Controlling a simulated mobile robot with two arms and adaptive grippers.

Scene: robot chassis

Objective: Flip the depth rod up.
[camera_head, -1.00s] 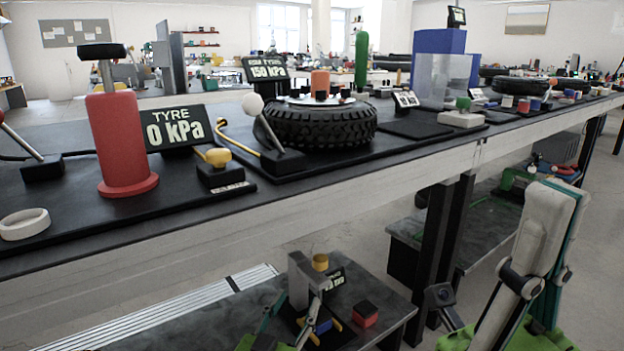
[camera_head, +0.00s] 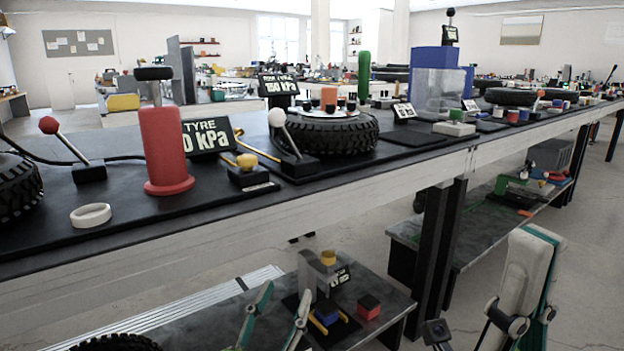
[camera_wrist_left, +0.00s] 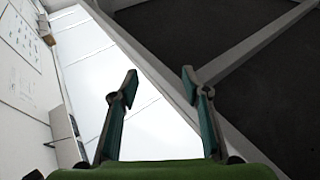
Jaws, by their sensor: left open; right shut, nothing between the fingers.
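I cannot tell which thing is the depth rod. A lever with a red ball (camera_head: 48,125) leans up to the left from a black block at the bench's left. A lever with a white ball (camera_head: 277,118) leans beside the tyre (camera_head: 325,133). My left gripper (camera_head: 285,293) is open and empty, low in front of the bench, before the lower shelf. Its two fingers also show apart in the left wrist view (camera_wrist_left: 158,82), with nothing between them. My right gripper (camera_head: 537,240) is shut and empty at the lower right, its fingers pointing up.
A red cylinder (camera_head: 165,150) with a black-topped rod and a white ring (camera_head: 91,215) stand on the long bench. A lower shelf (camera_head: 385,335) holds a yellow-topped grey block, a red cube (camera_head: 369,306) and blue and yellow pieces. The bench edge lies above my left gripper.

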